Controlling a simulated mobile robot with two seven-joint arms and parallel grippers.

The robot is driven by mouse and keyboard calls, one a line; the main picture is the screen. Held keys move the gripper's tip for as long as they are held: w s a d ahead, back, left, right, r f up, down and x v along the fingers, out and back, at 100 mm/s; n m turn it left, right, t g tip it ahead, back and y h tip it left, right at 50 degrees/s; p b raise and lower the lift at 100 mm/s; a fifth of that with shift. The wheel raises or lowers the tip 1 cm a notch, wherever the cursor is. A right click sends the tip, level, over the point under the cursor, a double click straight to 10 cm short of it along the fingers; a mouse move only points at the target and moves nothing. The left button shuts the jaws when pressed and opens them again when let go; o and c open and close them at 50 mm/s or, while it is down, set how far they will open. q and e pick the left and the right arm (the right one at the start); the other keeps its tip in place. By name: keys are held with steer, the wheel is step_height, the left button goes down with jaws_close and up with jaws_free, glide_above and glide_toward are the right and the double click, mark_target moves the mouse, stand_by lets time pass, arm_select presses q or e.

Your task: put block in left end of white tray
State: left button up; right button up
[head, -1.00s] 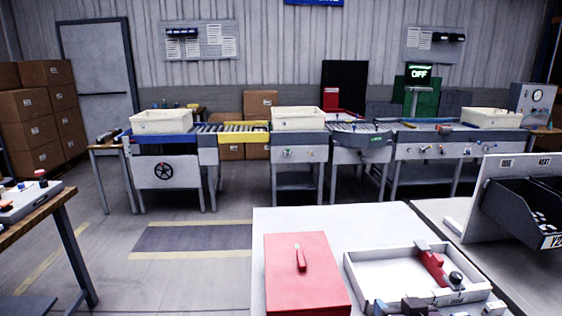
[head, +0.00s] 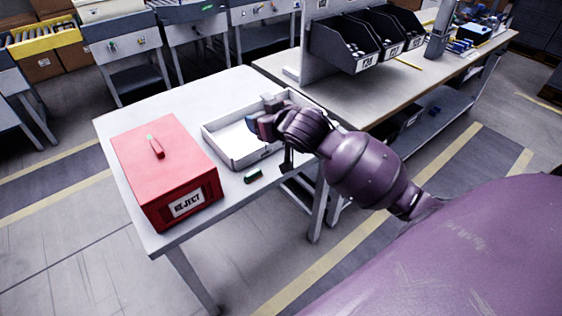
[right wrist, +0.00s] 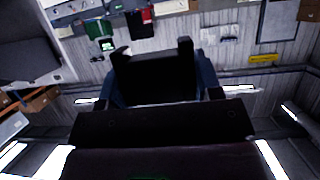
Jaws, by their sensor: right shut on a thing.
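The white tray (head: 212,146) lies on the white table, right of the red box. My right gripper (head: 258,124) is over the tray, and my arm and hand hide much of its right part. The gripper also shows in the right wrist view (right wrist: 155,52), where a dark shape fills the space between the fingers. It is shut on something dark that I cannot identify. The visible left part of the tray floor looks bare. A small green block (head: 253,176) lies on the table in front of the tray, apart from it. My left gripper is not in view.
A red box marked REJECT (head: 165,170) stands left of the tray. A bench with black bins (head: 345,48) is behind and to the right. The white tabletop (head: 190,105) is clear behind the red box.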

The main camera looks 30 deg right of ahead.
steer(key=w+d, duration=0.5)
steer(key=d, duration=0.3)
steer(key=shift+w+d+n+y, duration=0.15)
steer(key=shift+w+n+y, duration=0.15)
steer(key=shift+w+y, duration=0.1)
steer(key=shift+s+f, duration=0.1)
steer(key=shift+f, duration=0.05)
step_height(320, 180, down, 15)
steer(key=shift+f+b, duration=0.1)
steer(key=shift+b, duration=1.1)
steer(key=shift+f, duration=2.1)
steer(key=shift+f, duration=0.25)
steer(key=o, duration=0.9)
